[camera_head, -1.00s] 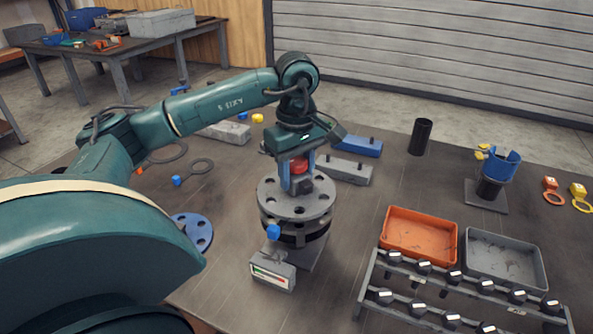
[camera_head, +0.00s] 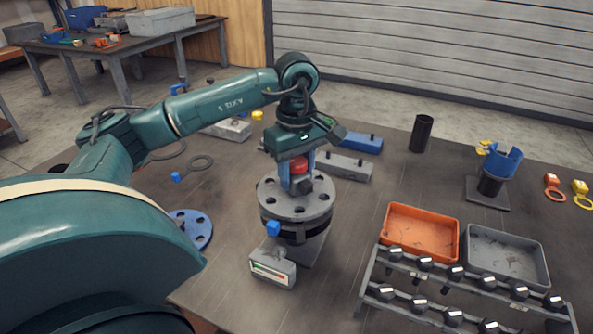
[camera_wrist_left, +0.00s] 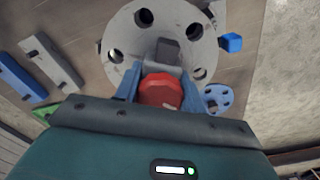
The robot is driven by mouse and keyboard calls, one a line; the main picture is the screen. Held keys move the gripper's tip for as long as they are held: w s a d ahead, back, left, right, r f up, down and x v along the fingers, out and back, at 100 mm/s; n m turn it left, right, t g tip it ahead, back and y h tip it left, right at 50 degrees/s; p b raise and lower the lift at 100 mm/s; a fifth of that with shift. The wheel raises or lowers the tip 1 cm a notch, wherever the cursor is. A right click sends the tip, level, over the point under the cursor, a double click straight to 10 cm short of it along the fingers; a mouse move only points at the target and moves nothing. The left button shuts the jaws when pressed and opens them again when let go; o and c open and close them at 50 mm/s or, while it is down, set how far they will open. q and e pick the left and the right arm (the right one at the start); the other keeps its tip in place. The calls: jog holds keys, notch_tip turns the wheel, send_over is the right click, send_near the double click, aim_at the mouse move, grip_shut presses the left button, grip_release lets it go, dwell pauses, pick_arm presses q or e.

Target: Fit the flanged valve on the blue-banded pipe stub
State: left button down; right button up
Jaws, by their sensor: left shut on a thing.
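The flanged valve is a grey disc with bolt holes (camera_head: 294,205) and a red part (camera_head: 299,166) on top. My left gripper (camera_head: 298,180) is shut on the valve, its blue fingers on either side of the red part. In the left wrist view the gripper (camera_wrist_left: 160,90) grips beside the red part (camera_wrist_left: 160,91), with the grey disc (camera_wrist_left: 150,40) beyond. The disc is level over a dark round flange (camera_head: 292,236) on a base plate. A blue tab (camera_head: 272,229) shows at its edge. I cannot tell whether the faces touch. Any blue band here is hidden.
A gauge box (camera_head: 272,270) stands close in front. A blue flange disc (camera_head: 192,229) lies left. A blue-cupped stand (camera_head: 500,163), black tube (camera_head: 420,134), orange bin (camera_head: 421,232), grey bin (camera_head: 507,258) and knob rack (camera_head: 455,272) occupy the right.

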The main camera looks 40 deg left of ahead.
pick_arm(q)
jog(key=shift+f+b, duration=0.4)
dwell(0.4)
jog(key=c, duration=1.1)
grip_release()
jog(key=o, duration=0.3)
jog(key=shift+o, duration=0.2)
jog(key=shift+f, duration=0.1)
